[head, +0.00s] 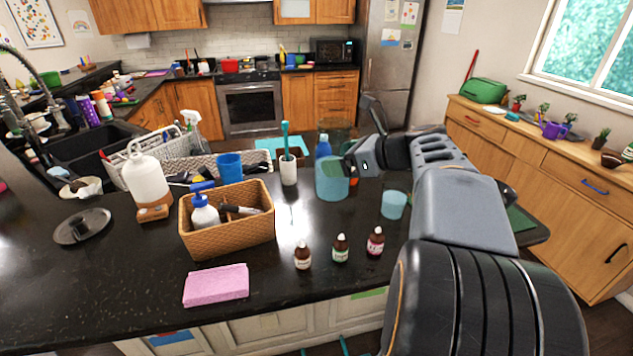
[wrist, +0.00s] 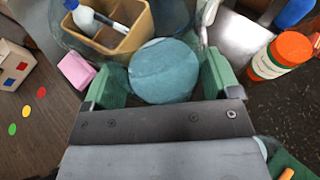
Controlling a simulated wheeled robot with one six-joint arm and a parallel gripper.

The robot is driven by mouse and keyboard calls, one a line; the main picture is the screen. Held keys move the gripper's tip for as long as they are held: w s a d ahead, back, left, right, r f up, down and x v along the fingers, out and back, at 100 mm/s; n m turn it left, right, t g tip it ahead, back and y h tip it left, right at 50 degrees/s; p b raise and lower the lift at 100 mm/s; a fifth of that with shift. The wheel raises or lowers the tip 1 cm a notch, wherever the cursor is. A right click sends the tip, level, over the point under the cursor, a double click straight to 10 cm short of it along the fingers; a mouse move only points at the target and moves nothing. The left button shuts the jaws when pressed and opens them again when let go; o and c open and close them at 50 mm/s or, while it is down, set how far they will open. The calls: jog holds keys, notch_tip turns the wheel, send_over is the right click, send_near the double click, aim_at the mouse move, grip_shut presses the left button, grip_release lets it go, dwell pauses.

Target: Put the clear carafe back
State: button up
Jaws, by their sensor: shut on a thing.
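The clear carafe (head: 334,142) looks upright at the right part of the dark counter, its lower part filled with teal liquid. Whether its base touches the counter is unclear. My gripper (head: 352,164) comes from the right and is shut on it. In the wrist view, the green finger pads of my gripper (wrist: 165,80) stand on either side of the carafe, with the round teal liquid surface (wrist: 163,70) between them. A small glass with teal contents (head: 393,205) stands apart, to the front right of the carafe.
A wicker basket (head: 228,236) stands left of the carafe.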

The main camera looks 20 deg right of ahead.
jog(key=w+a+f, duration=0.1)
jog(key=w+f, duration=0.7)
jog(key=f, duration=0.2)
jog(key=shift+w+f+p, duration=0.15)
jog(key=shift+f+p, duration=0.05)
jog(key=shift+p, duration=0.25)
jog(key=shift+f, duration=0.15)
jog(key=o, duration=1.2)
jog(key=shift+a, duration=0.1)
jog(key=b+v, duration=0.2)
jog(key=v, duration=1)
